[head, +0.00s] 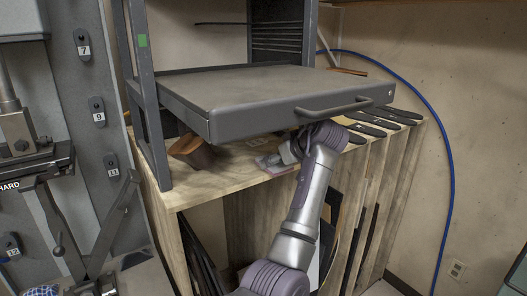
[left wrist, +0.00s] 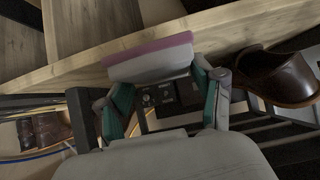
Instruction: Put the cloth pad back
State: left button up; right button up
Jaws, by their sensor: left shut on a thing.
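The cloth pad (left wrist: 148,50), pale grey-white with a pink edge, is between the teal-lined fingers of my left gripper (left wrist: 155,80) in the left wrist view. The gripper is shut on it. In the head view, my left gripper (head: 283,155) reaches under the grey pull-out shelf, at the wooden bench top (head: 225,178). The pad's pinkish edge (head: 265,163) shows just left of the fingers, low by the bench top. I cannot tell whether it touches the wood. The fingers are partly hidden by my wrist. My right gripper is not in view.
The grey shelf with a handle (head: 270,97) hangs close above my wrist. A brown shoe-like object (head: 190,152) sits left on the bench, near a grey post (head: 150,120). Dark flat pieces (head: 378,120) lie right. A brown shoe (left wrist: 285,80) shows in the left wrist view.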

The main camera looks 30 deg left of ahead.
aim_at(266, 155)
pick_arm(q)
jog(key=shift+w+a+r, duration=0.1)
jog(key=shift+w+a, duration=0.25)
jog(key=shift+a, duration=0.45)
jog(key=a+p, duration=0.1)
jog(key=w+a, duration=0.1)
jog(key=a, duration=0.1)
jog(key=shift+w+a+r+p, duration=0.15)
jog(key=shift+w+a+p, duration=0.05)
jog(key=shift+p, duration=0.15)
jog(key=shift+w+a+f+p, duration=0.1)
jog(key=shift+a+f+p, duration=0.15)
jog(key=shift+f, duration=0.2)
jog(key=shift+w+a+f+p, duration=0.1)
jog(key=shift+a+f+p, duration=0.15)
jog(key=shift+f, duration=0.3)
jog(key=shift+d, duration=0.2)
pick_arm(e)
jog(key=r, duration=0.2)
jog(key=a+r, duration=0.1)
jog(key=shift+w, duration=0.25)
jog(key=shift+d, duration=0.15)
pick_arm(q)
jog(key=o, duration=1.1)
jog(key=shift+f, duration=0.1)
jog(key=shift+o, duration=0.2)
